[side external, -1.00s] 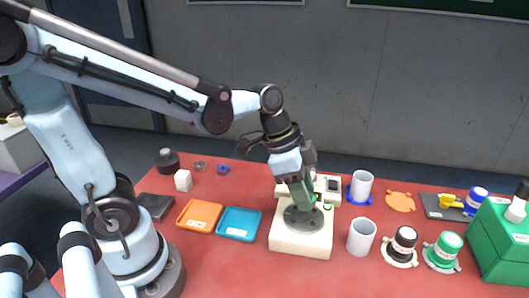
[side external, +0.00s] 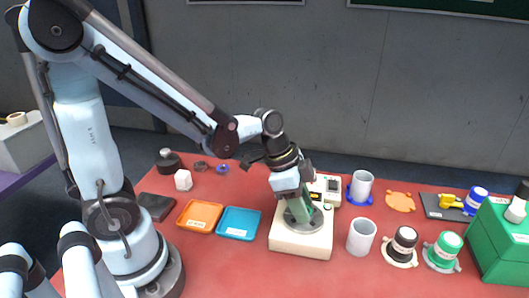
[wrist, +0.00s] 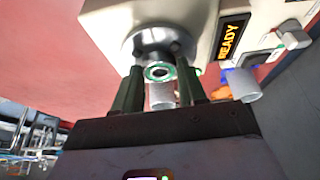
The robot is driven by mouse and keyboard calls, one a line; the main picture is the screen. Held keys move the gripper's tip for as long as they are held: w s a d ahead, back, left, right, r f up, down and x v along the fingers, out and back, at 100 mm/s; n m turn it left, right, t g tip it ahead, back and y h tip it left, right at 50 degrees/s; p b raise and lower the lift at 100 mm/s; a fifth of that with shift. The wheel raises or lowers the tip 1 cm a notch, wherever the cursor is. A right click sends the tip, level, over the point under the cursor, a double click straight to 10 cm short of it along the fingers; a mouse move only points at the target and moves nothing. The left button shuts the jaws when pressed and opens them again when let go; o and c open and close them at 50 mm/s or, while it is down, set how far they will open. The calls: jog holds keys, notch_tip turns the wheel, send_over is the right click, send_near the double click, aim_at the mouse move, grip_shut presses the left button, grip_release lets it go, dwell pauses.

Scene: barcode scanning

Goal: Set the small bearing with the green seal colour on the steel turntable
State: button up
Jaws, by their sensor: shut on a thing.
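The small bearing (wrist: 160,72) has a green seal ring around a dark bore. In the wrist view it sits between the green fingertips of my gripper (wrist: 161,76), which is shut on it. The steel turntable (wrist: 178,42) is a round metal disc just beyond the bearing. In the side view my gripper (side external: 302,218) points down at the turntable (side external: 318,222) on its cream base (side external: 300,242). The fingers hide the bearing there. I cannot tell whether the bearing touches the disc.
A display reading READY (wrist: 234,37) is beside the turntable. Orange (side external: 200,216) and blue (side external: 239,223) trays lie left of the base. White cups (side external: 361,238), capped containers (side external: 404,243) and a green box (side external: 498,245) stand to the right. Other rings (side external: 222,169) lie at the back left.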

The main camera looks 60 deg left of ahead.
jog(key=shift+f, duration=0.15)
jog(key=o, duration=1.2)
jog(key=shift+c, duration=0.2)
jog(key=s+a+r+n+t+y, duration=0.3)
jog(key=s+a+r+n+t, duration=0.1)
jog(key=r+n, duration=0.4)
jog(key=shift+s+a+n, duration=0.2)
jog(key=shift+a+n, duration=0.3)
jog(key=shift+a, duration=0.05)
